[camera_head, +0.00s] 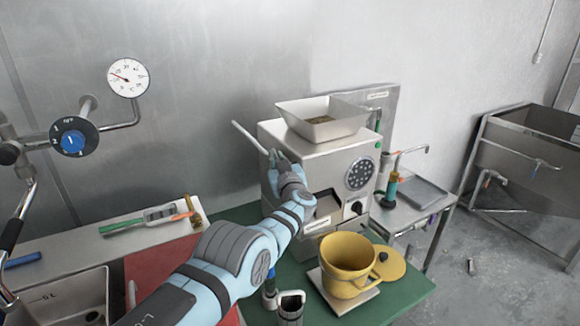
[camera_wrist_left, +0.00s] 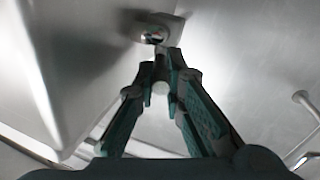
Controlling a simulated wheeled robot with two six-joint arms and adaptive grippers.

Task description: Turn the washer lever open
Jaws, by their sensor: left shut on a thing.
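A pale, thin lever (camera_head: 247,136) sticks up and to the left from the left side of the metal bean grinder (camera_head: 320,155). My left gripper (camera_head: 275,160) is at the lever's lower end, close against the grinder's side. In the left wrist view, my left gripper's fingers (camera_wrist_left: 161,66) come together on a pale rod-like part of the lever (camera_wrist_left: 160,88). A small mount with a shiny round piece (camera_wrist_left: 153,38) is just beyond the fingertips. In the head view my arm hides part of the grinder's side. My right gripper is not in view.
A white hopper tray (camera_head: 322,118) sits on the grinder. A yellow bucket (camera_head: 347,262) stands in front on the green table (camera_head: 400,302). A dial gauge (camera_head: 128,77) and a blue knob (camera_head: 73,142) are at the left. A sink unit (camera_head: 520,165) stands at the right.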

